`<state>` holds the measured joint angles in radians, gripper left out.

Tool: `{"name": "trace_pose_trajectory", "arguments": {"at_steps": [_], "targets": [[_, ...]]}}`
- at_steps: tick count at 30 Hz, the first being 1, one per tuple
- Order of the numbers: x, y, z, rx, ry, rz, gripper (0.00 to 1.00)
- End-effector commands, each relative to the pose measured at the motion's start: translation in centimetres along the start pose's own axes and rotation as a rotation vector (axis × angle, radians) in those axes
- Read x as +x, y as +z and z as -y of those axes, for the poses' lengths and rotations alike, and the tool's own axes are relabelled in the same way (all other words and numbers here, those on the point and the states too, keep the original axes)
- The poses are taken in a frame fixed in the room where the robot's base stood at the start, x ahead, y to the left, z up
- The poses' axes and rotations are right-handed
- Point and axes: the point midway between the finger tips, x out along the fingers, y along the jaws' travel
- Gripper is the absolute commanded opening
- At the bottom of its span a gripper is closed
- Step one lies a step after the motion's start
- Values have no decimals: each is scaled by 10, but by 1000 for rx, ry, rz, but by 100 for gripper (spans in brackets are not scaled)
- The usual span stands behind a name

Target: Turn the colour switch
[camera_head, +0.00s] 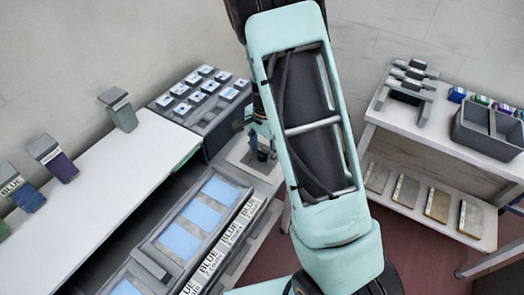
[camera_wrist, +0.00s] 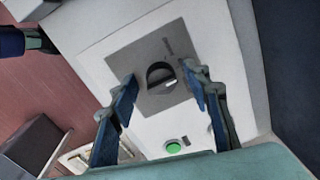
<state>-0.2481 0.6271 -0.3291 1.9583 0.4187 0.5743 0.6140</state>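The colour switch (camera_wrist: 160,76) is a dark round knob with a pale pointer mark, on a grey square plate (camera_wrist: 150,108) set in a white panel. It shows in the upper middle of the wrist view. My gripper (camera_wrist: 161,80) is open, with one blue finger on each side of the knob in the picture. Gaps show between the knob and both fingers. I cannot tell how far the fingertips are from the plate. In the head view my arm covers much of the middle, and the knob cannot be made out.
A green button (camera_wrist: 173,147) sits below the plate. A side rack (camera_head: 440,135) carries a grey bin (camera_head: 488,130). Red floor shows between them.

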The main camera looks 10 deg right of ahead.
Motion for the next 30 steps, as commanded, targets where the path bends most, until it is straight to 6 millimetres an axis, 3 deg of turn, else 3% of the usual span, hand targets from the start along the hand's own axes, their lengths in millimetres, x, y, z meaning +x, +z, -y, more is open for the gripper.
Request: {"name": "trace_pose_trajectory", "arguments": {"at_steps": [8, 21, 30], "targets": [[-9, 0, 1, -2, -3, -1, 44], [-93, 0, 1, -1, -4, -1, 44], [-120, 0, 0, -1, 0, 0, 44]]}}
